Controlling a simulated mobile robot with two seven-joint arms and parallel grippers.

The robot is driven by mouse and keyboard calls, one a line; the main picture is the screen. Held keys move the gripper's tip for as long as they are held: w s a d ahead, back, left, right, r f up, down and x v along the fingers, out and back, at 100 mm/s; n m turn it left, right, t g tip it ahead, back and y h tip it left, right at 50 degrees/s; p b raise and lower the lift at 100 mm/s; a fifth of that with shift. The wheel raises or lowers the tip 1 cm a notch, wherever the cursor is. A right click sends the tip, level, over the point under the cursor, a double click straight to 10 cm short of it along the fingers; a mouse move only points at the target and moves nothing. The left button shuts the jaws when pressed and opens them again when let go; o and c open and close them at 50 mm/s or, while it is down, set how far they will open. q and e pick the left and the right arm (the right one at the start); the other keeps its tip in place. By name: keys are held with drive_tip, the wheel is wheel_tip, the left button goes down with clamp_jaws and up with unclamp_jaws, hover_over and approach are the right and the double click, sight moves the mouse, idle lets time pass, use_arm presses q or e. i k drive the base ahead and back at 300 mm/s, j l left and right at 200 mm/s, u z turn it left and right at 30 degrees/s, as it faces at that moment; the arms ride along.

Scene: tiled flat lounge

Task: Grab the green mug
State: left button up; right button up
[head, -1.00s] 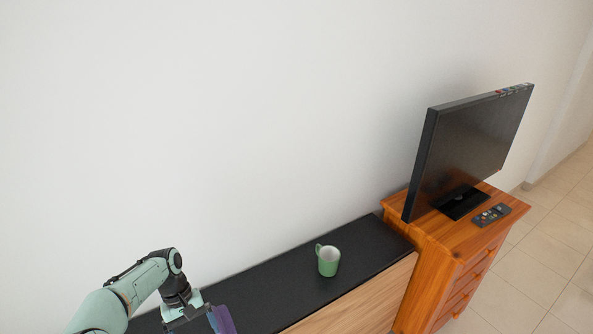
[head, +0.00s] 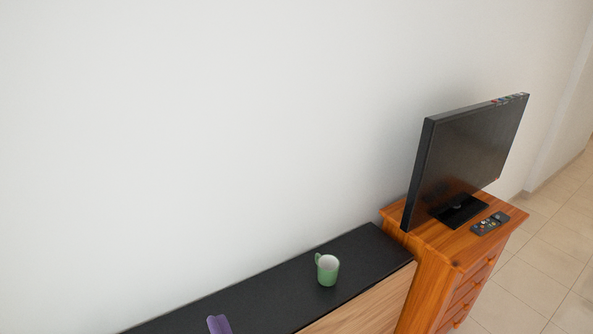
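The green mug (head: 328,271) stands upright on the black top of a low cabinet (head: 275,292). Its inside is pale and its handle faces left, toward the wall. Nothing touches it. Neither of my grippers shows in the head view now, so whether they are open or shut is hidden.
A purple object (head: 219,325) shows at the bottom edge, partly cut off. A wooden chest of drawers (head: 440,262) stands right of the cabinet, bearing a black television (head: 468,160) and a remote control (head: 490,223). The wall runs behind. Tiled floor lies free at right.

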sight(328, 265)
drive_tip(key=u, duration=0.4)
drive_tip(key=l+u, duration=0.25)
drive_tip(key=u, duration=0.15)
drive_tip(key=l+u, duration=0.25)
drive_tip(key=u, duration=0.15)
drive_tip(key=l+u, duration=0.25)
drive_tip(key=u, duration=0.15)
drive_tip(key=k+l+u, duration=0.15)
drive_tip(key=l, duration=0.2)
drive_tip(key=k+l+u, duration=0.15)
drive_tip(key=l, duration=0.2)
drive_tip(key=k+l+u, duration=0.15)
drive_tip(key=l, duration=0.15)
drive_tip(key=i+l, duration=0.05)
